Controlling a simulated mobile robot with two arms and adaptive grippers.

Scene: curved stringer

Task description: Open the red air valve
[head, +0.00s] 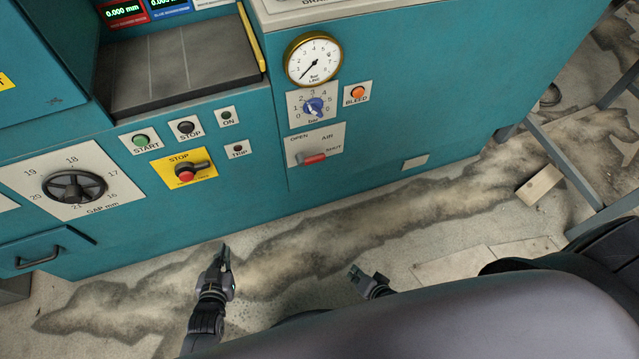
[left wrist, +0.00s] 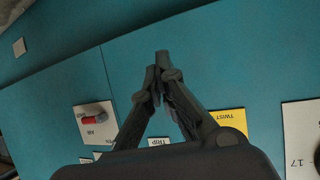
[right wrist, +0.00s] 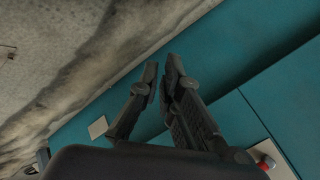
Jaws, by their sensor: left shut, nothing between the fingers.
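The red air valve handle (head: 313,158) sits on a white plate (head: 330,140) marked OPEN, AIR and SHUT, low on the teal machine front. The handle lies nearly level and points right, toward SHUT. In the left wrist view the red handle (left wrist: 95,116) is left of the fingers; in the right wrist view a red piece (right wrist: 268,162) shows at the lower right. My left gripper (head: 226,248) is shut and empty, below and left of the valve. My right gripper (head: 357,273) is slightly open and empty, below and right of it. Neither touches the valve.
Above the valve are a blue bar knob (head: 315,106), an orange bleed button (head: 357,92) and a pressure gauge (head: 313,59). A metal frame leg (head: 565,160) stands at right.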

